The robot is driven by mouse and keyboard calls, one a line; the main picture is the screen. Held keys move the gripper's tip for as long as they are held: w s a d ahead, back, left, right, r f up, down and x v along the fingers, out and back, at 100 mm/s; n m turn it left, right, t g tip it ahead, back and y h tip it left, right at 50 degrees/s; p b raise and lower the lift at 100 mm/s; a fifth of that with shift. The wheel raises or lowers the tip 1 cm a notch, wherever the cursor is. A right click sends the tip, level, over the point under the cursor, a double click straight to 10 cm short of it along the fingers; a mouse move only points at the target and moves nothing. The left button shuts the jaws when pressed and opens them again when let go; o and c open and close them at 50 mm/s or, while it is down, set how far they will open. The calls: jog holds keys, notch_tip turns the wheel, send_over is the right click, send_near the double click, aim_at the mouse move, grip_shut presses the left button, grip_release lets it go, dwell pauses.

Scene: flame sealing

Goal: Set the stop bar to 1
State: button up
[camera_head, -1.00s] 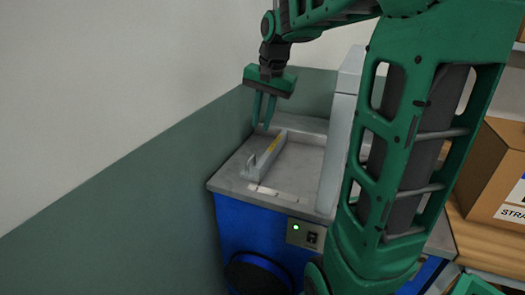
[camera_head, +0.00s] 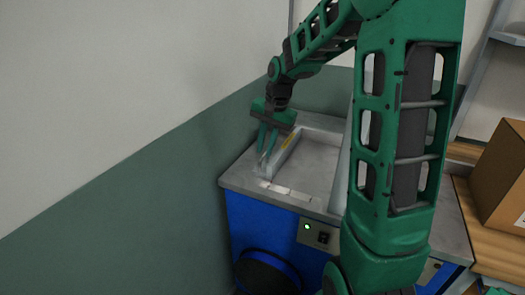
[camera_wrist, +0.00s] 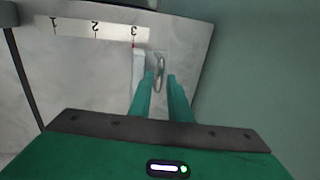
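The stop bar (camera_head: 288,148) is a pale grey bar along the left side of the machine's metal top. In the wrist view the bar's end (camera_wrist: 138,66) stands by the 3 of a white scale (camera_wrist: 95,29) marked 1, 2, 3, with a red mark beside the 3. An upright metal tab (camera_wrist: 159,70) sticks out on the bar's outer side. My gripper (camera_wrist: 160,78) is open and points down, its two green fingers on either side of the tab. A gap shows between the fingers; whether either touches the tab is unclear.
The blue machine (camera_head: 255,220) stands against the green and white wall, close on the gripper's left. A control panel with a lit green light (camera_head: 307,227) is on its front. The flat top (camera_head: 312,165) right of the bar is bare. A cardboard box (camera_head: 500,180) sits at right.

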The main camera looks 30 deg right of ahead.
aim_at(276, 162)
jog(key=shift+a+f, duration=0.1)
jog(key=shift+f, duration=0.6)
grip_shut()
jog(key=shift+s+d, duration=0.7)
jog(key=shift+s, duration=0.3)
jog(key=shift+s+d, duration=0.7)
jog(key=shift+s, duration=0.3)
grip_release()
jog(key=shift+r, duration=0.15)
